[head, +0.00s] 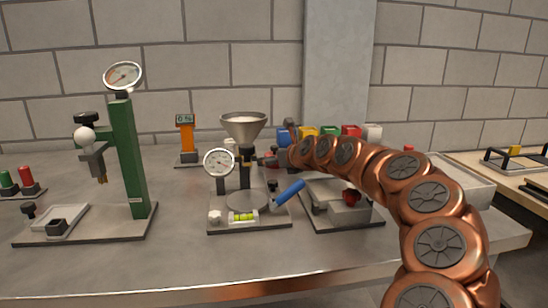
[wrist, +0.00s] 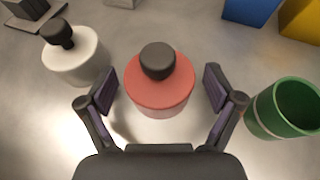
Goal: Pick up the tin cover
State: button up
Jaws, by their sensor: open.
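In the wrist view, a round salmon-red cover with a dark knob (wrist: 160,92) stands upright between the fingers of my gripper (wrist: 160,84). The fingers are open, one on each side, with a visible gap to the red body. A similar white round piece with a black knob (wrist: 76,62) stands to the left, outside the left finger. No label shows which of the two is the tin cover. In the head view my gripper is mostly hidden behind the funnel stand (head: 243,128), and the red piece cannot be made out.
A green cup (wrist: 286,108) stands close beside the right finger. In the head view, a green press with a dial (head: 132,150) stands left, and a grey tray device (head: 340,210) sits in front of my arm.

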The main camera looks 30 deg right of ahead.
jog(key=c, duration=1.1)
jog(key=shift+r, duration=0.1)
